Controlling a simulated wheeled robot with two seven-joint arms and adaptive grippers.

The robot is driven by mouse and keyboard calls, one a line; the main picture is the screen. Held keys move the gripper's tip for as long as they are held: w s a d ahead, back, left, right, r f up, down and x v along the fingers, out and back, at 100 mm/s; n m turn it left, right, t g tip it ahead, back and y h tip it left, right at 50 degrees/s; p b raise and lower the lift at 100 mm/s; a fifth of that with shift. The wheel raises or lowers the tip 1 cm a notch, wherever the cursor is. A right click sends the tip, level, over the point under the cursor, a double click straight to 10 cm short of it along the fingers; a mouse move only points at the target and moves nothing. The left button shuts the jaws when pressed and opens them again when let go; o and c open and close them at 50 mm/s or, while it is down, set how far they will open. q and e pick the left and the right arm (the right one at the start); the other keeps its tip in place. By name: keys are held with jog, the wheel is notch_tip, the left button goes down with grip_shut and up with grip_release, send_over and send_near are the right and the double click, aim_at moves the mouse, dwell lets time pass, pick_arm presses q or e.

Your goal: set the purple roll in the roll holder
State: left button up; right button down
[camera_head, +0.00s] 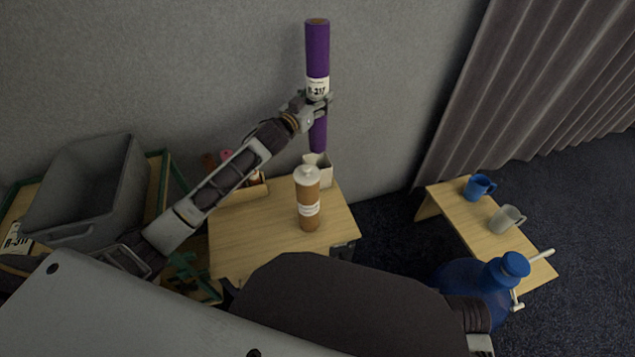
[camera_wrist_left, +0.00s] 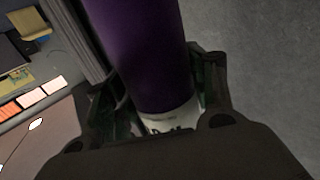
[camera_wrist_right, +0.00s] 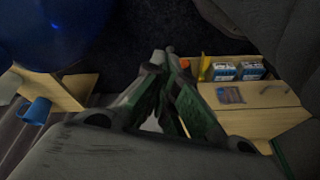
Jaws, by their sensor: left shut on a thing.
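The purple roll (camera_head: 317,50) is a long upright tube with a white label marked R-217. My left gripper (camera_head: 316,103) is shut around it at the label, below mid-length. In the left wrist view, the roll (camera_wrist_left: 143,50) stands between the fingers. A small white square-mouthed box, which looks like the roll holder (camera_head: 323,178), stands at the table's back edge. The roll's lower end is over its mouth; I cannot tell whether it is inside. My right gripper (camera_wrist_right: 165,75) shows in its wrist view, fingers close together at the tips, with nothing clearly held.
A brown bottle with a white cap (camera_head: 308,200) stands just in front of the holder on the wooden table (camera_head: 245,235). A grey bin (camera_head: 90,190) is at left. A blue jug (camera_head: 470,280) and two mugs, blue (camera_head: 478,187) and grey (camera_head: 506,219), are at right.

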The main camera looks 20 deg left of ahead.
aim_at(313, 140)
pick_arm(q)
jog(key=shift+r, duration=0.1)
